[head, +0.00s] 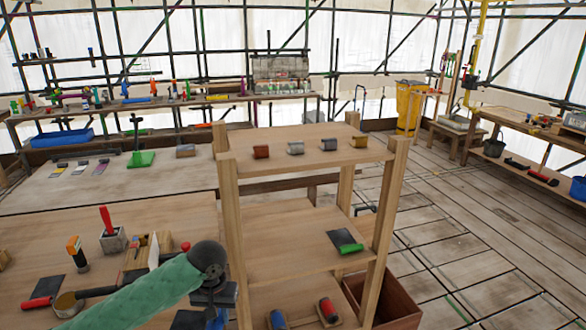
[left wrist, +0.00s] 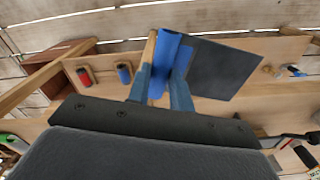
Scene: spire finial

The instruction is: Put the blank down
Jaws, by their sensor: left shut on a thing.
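My left gripper (head: 216,306) comes in at the bottom of the head view, just left of the shelf rack's front post. In the left wrist view its blue-grey fingers (left wrist: 163,90) are shut on the blue rolled part of the blank (left wrist: 167,60). A flat dark sheet (left wrist: 222,70) extends to the right of this roll. In the head view the gripper and picture edge hide most of the blank. A similar dark blank with a green roll (head: 346,241) lies on the rack's middle shelf (head: 285,245). My right gripper is not in view.
The rack's top shelf (head: 290,168) holds several small rolls. Its lower shelf holds a blue roll (head: 278,320) and a red roll (head: 328,310). The left table carries a red-handled dark blank (head: 38,302) and tools. The middle shelf's left part is clear.

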